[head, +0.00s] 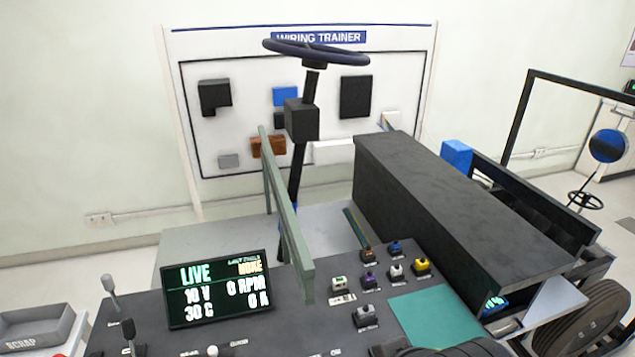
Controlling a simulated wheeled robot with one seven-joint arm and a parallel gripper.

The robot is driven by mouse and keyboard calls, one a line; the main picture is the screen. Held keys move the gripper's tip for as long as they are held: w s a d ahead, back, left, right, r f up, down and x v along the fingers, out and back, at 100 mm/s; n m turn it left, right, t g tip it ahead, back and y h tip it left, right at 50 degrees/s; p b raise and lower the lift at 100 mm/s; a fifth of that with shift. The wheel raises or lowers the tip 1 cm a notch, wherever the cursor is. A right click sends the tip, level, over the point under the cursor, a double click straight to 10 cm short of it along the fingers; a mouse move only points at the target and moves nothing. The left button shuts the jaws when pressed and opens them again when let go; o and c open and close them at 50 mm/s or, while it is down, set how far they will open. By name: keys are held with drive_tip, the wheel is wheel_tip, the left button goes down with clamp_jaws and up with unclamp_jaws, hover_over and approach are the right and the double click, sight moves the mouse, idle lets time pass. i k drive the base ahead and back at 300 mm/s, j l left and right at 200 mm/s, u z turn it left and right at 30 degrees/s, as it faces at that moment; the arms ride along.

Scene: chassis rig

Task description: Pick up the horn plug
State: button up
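Several small plugs stand on the dark bench panel right of the display. They are a brown one (367,255), a blue one (395,248), a purple one (369,281), a pale grey one (396,271), a yellow one (422,266), a white-and-green one (339,284) and a larger grey one (366,316). Their labels are too small to read, so I cannot tell which is the horn plug. My gripper is not recognisable in this view.
A lit display (217,289) stands left of the plugs. A green-grey rail (288,220) rises beside them. A long black box (460,205) lies behind and right. A green mat (432,306) is bare. A steering wheel (316,52) stands on a column. A scrap tray (35,328) is far left.

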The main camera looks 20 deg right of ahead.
sight(395, 245)
drive_tip(key=l+u, duration=0.35)
drive_tip(key=l, duration=0.15)
drive_tip(key=l+u, duration=0.35)
drive_tip(key=l, duration=0.2)
drive_tip(key=l+u, duration=0.35)
drive_tip(key=l, duration=0.15)
drive_tip(key=k+l+u, duration=0.15)
drive_tip(key=l+u, duration=0.2)
drive_tip(key=l, duration=0.15)
drive_tip(key=k+l+u, duration=0.15)
drive_tip(key=l+u, duration=0.2)
drive_tip(key=l, duration=0.1)
